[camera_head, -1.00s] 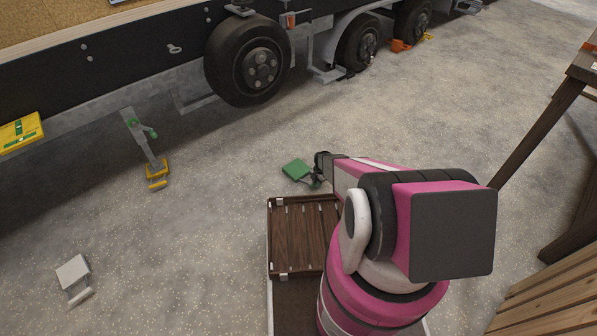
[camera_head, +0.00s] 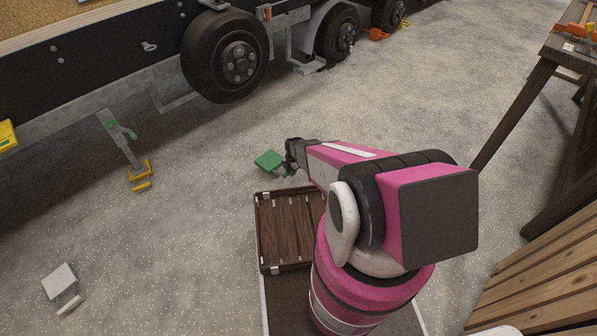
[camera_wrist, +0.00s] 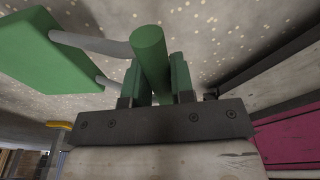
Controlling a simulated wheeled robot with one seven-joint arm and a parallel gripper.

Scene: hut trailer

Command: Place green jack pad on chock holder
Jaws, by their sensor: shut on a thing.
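The green jack pad (camera_head: 268,160) is a flat square plate with a bar handle. My gripper (camera_head: 288,167) is shut on that handle and holds the pad out beyond my wooden tray. In the wrist view, the green handle (camera_wrist: 149,55) sits between the fingers of my gripper (camera_wrist: 160,85), and the plate (camera_wrist: 45,50) hangs to the left on grey rods. I cannot tell for certain which thing is the chock holder. Orange pieces (camera_head: 376,34) lie on the floor by the trailer wheels.
The trailer's large wheel (camera_head: 225,57) and a jack leg (camera_head: 122,140) on a yellow pad (camera_head: 140,170) stand beyond. A white pad (camera_head: 60,282) lies at lower left. A wooden table (camera_head: 550,75) bearing orange items is at right. The floor between is clear.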

